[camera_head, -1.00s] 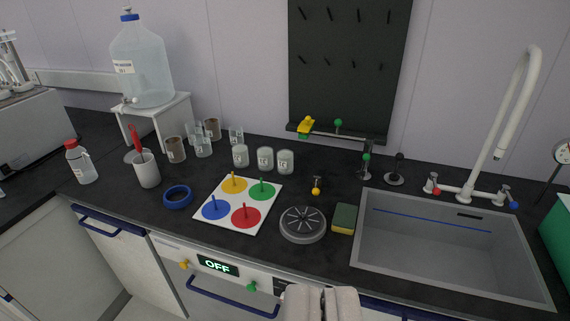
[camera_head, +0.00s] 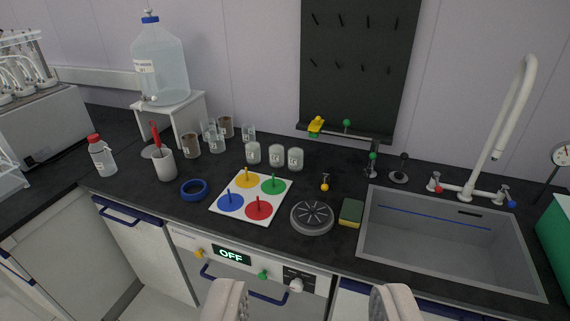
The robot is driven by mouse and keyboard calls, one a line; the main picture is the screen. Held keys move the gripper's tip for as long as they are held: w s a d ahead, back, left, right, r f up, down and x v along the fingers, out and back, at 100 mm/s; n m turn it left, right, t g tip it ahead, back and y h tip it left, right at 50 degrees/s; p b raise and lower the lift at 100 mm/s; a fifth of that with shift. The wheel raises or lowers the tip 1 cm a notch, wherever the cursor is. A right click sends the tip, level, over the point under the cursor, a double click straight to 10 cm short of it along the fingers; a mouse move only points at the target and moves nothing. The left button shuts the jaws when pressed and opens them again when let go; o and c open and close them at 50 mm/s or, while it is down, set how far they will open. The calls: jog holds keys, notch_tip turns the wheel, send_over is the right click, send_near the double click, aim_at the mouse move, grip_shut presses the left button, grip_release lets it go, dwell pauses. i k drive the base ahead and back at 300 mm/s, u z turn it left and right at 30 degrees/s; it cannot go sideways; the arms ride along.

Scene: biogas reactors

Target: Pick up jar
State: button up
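Several small jars stand at the back middle of the dark counter. Three pale, whitish jars stand in a row: a left one (camera_head: 253,153), a middle one (camera_head: 276,156) and a right one (camera_head: 295,158). Two brownish jars, a nearer one (camera_head: 190,145) and a farther one (camera_head: 226,127), stand left of them among clear glasses (camera_head: 211,138). Which jar the task means, I cannot tell. My gripper (camera_head: 308,305) is at the bottom edge, open and empty, its two fingers wide apart. It is in front of the counter, well short of the jars.
A white board with four coloured discs (camera_head: 273,205), a round grey device (camera_head: 312,217) and a sponge (camera_head: 350,212) lie between my gripper and the jars. A sink (camera_head: 450,245) with a tall faucet (camera_head: 510,115) is right.

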aim_at(296, 154)
jog(key=u, duration=0.45)
jog(key=k, duration=1.15)
jog(key=u, duration=0.55)
jog(key=i, duration=2.65)
jog(key=z, duration=1.35)
jog(key=i, duration=0.9)
jog(key=z, duration=0.65)
jog(key=k, duration=0.7)
jog(key=z, duration=0.2)
jog(key=i, duration=0.55)
